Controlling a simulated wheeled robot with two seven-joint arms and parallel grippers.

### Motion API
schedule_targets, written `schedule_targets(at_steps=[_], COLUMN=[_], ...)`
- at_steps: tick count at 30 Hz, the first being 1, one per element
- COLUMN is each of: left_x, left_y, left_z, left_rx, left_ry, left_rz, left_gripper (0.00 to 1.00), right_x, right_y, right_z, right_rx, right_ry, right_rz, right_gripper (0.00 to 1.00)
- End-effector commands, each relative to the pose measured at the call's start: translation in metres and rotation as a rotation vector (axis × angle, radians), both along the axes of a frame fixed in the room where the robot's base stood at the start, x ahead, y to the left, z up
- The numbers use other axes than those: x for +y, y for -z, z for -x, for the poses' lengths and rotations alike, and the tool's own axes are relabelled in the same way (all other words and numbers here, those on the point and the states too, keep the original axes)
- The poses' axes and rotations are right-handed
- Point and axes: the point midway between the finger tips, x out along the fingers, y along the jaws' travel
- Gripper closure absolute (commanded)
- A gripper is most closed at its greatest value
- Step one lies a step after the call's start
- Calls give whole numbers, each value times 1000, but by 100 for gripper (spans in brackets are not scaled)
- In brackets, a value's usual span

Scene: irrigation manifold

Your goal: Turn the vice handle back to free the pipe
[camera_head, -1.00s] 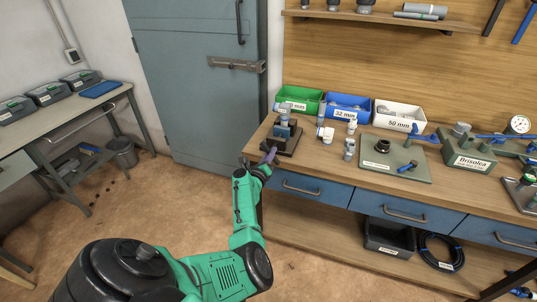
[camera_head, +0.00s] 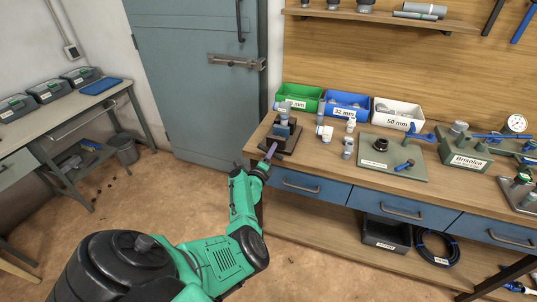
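The vice (camera_head: 281,142) stands on the left end of the workbench, with a dark base and a grey upright part. A grey-blue pipe piece (camera_head: 284,112) stands upright at the vice's top. My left gripper (camera_head: 271,151) is at the front of the vice, at the bench's left front edge; a narrow purple part shows there. It is small, and I cannot tell whether its fingers are open or shut, or whether they touch the vice. The vice handle cannot be made out. My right gripper is not in view.
Green (camera_head: 299,96), blue (camera_head: 347,105) and white (camera_head: 399,113) bins stand behind the vice. Pale fittings (camera_head: 325,133) stand just right of it. A grey-green plate (camera_head: 392,160) with a black ring lies further right. The floor left of the bench is open.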

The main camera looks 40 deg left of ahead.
Motion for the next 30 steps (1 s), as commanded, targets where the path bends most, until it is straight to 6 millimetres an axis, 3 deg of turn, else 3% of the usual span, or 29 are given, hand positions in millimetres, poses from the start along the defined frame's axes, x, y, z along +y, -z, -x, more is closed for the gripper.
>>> schedule_targets(at_steps=[5, 21, 30], left_x=[-1, -22, -23], left_y=[-2, -3, -1], left_z=[4, 64, 66], left_rx=[2, 1, 0], left_ry=[0, 0, -1], left_rz=[-2, -2, -3], left_gripper=[45, 45, 45], right_x=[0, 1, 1], right_y=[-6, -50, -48], right_z=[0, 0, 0], right_rx=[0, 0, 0], right_ry=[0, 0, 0], right_rz=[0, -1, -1], right_gripper=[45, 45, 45])
